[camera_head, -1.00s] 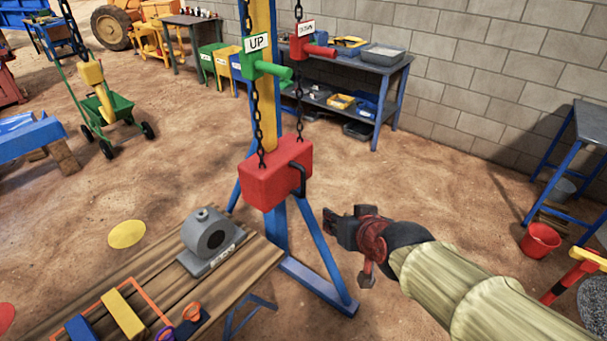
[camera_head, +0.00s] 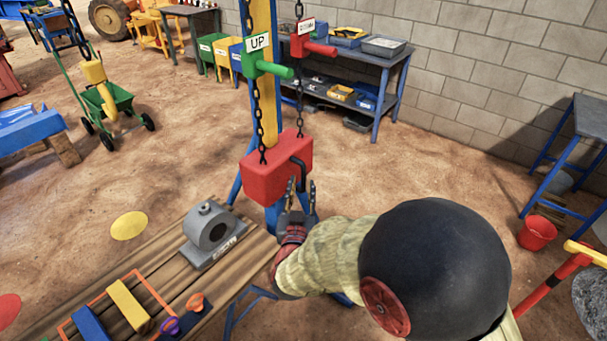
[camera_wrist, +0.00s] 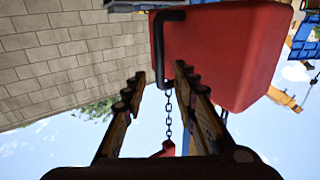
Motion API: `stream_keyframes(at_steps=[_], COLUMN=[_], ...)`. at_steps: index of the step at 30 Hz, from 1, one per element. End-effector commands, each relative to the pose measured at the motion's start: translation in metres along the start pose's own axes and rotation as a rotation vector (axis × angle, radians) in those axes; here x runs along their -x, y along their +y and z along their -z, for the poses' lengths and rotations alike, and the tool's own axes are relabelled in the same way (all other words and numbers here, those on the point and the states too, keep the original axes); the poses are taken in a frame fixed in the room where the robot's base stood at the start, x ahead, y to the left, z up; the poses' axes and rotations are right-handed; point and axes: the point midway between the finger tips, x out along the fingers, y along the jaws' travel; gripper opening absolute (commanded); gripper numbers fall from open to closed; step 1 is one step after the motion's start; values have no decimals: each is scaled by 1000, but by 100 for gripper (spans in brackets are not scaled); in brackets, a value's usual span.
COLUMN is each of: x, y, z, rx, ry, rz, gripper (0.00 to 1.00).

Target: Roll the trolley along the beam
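A red block (camera_head: 272,172) with a black bar handle (camera_head: 302,165) on its right side hangs from chains at the blue and yellow post. I cannot tell whether this block is the trolley, and no beam is plain in view. My gripper (camera_head: 301,190) is open just below and beside the handle, fingers pointing up. In the wrist view, the handle (camera_wrist: 158,50) lies in line with the gap between my fingertips (camera_wrist: 160,78), with the red block (camera_wrist: 225,55) to the right. I cannot tell whether the fingers touch the handle.
A green UP lever (camera_head: 262,62) and a red lever (camera_head: 308,42) sit above the block. A wooden bench (camera_head: 235,258) with a grey bearing housing (camera_head: 210,232) stands at the lower left. A red bucket (camera_head: 537,232) is on the right. Sandy floor between is clear.

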Motion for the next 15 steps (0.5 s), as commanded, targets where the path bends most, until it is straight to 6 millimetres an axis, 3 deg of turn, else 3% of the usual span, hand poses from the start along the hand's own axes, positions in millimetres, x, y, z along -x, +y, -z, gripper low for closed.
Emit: stream_keyframes(at_steps=[9, 15], x=[-48, -60], y=[1, 0], z=[-1, 0], rx=[-2, -1], ry=[-1, 0], rz=[-2, 0], gripper=[28, 28])
